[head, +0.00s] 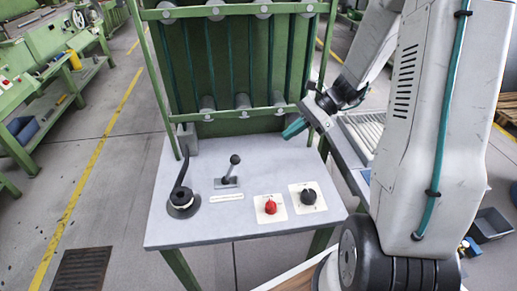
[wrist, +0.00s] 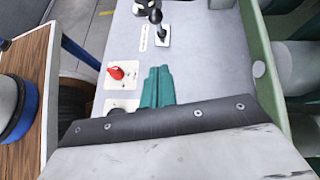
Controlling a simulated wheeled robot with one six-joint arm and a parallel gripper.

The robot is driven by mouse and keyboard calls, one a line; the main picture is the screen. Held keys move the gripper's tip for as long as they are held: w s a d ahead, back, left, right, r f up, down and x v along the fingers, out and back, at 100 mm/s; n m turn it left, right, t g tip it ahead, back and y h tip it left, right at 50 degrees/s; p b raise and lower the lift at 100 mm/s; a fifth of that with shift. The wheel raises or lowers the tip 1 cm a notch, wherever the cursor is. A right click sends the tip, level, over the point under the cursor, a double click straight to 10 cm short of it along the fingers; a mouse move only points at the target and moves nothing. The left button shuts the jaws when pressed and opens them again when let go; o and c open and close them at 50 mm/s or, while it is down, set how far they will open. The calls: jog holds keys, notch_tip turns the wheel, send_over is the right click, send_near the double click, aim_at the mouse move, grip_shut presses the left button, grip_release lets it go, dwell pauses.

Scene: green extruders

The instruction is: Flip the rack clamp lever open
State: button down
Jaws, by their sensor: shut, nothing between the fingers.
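Two levers stand on the grey tabletop (head: 225,228) in the head view. One is a black curved handle (head: 180,180) rising from a round base at the left. The other is a short lever with a dark ball knob (head: 234,160) on a small plate, above a white label strip. I cannot tell from the pictures which is the rack clamp lever. My gripper (head: 294,128) is above the tabletop's back right, apart from both levers. Its teal fingers (wrist: 157,88) are shut and empty in the wrist view. The ball-knob lever (wrist: 156,17) shows beyond them.
A red knob (head: 270,207) and a black knob (head: 308,196) sit on white plates at the front right. A green rack frame (head: 238,118) with teal uprights stands along the back edge. A roller conveyor (head: 358,133) lies right of the table. The tabletop's front left is bare.

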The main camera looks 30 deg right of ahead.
send_near(231, 169)
notch_tip(231, 169, down, 3)
jog(key=d, duration=0.2)
jog(key=shift+w+a+r, duration=0.1)
jog(key=shift+a+r, duration=0.15)
jog(key=shift+a, duration=0.4)
jog(key=shift+w+a+r, duration=0.1)
jog(key=shift+a+r, duration=0.15)
jog(key=shift+a, duration=0.4)
jog(key=shift+w+a+r, duration=0.1)
jog(key=shift+a+r, duration=0.1)
jog(key=shift+a, duration=0.45)
